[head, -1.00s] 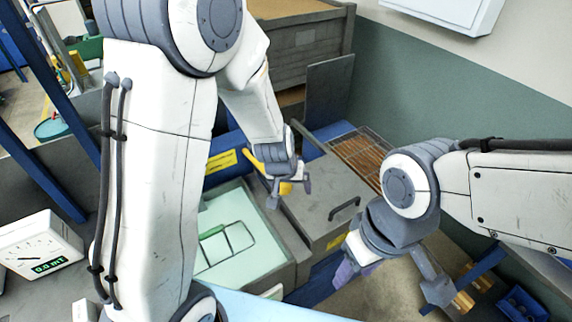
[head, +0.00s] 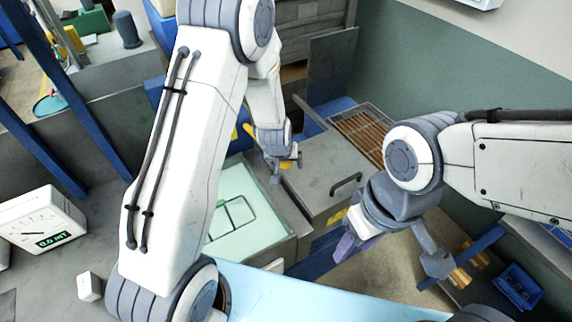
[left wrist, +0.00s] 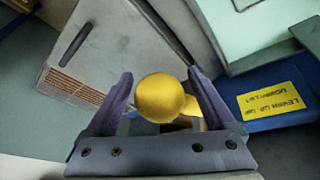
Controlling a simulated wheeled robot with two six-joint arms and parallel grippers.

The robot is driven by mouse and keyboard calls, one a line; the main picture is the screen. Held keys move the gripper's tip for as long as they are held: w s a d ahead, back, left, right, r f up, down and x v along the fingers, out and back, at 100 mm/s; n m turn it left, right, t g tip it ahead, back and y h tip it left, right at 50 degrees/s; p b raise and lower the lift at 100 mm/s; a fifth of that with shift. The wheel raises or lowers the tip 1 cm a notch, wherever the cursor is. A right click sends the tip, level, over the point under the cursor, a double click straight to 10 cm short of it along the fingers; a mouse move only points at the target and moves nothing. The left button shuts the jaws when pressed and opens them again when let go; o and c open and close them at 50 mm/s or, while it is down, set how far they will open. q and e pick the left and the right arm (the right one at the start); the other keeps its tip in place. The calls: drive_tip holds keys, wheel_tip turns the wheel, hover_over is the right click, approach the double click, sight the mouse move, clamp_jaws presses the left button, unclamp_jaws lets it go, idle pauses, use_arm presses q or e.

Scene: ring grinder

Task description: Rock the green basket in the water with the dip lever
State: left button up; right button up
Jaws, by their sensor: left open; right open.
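The dip lever's yellow ball knob (left wrist: 160,98) sits between the spread fingers of my left gripper (left wrist: 160,92) in the left wrist view. I cannot tell whether either finger touches it. In the head view my left gripper (head: 281,166) is over the yellow knob (head: 288,164), beside the water tank (head: 275,232). The green basket (head: 236,212) shows as a thin dark green outline in the pale water; its left part is hidden behind my left arm. My right gripper (head: 392,256) is open and empty, low at the right.
A grey box with a black handle (head: 346,181) stands right of the tank. Beyond it lies a wire rack over brown slats (head: 362,132). A meter (head: 42,222) stands on the left bench. A yellow label (left wrist: 273,100) marks the blue panel near the lever. A blue bin (head: 518,287) is at lower right.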

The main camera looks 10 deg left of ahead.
use_arm(q)
drive_tip(key=shift+f, duration=0.1)
clamp_jaws()
drive_tip(key=shift+w+b, duration=0.15)
drive_tip(key=shift+b, duration=0.15)
drive_tip(key=r+b, duration=0.2)
drive_tip(key=w+a+r+b, duration=0.1)
drive_tip(key=b, duration=0.1)
drive_tip(key=shift+r+g+h, duration=0.2)
drive_tip(key=shift+g+h, duration=0.8)
drive_tip(key=r+p, duration=0.1)
drive_tip(key=r, duration=0.1)
drive_tip(key=w+a+r, duration=0.1)
drive_tip(key=r, duration=0.2)
drive_tip(key=w+a+r+p, duration=0.1)
drive_tip(key=r, duration=0.1)
drive_tip(key=shift+w+a+r+p, duration=0.1)
drive_tip(key=shift+a+r+p, duration=0.1)
drive_tip(key=shift+r+p, duration=0.1)
drive_tip(key=shift+w+r, duration=0.15)
unclamp_jaws()
drive_tip(key=shift+a+n, duration=0.1)
drive_tip(key=shift+n, duration=0.2)
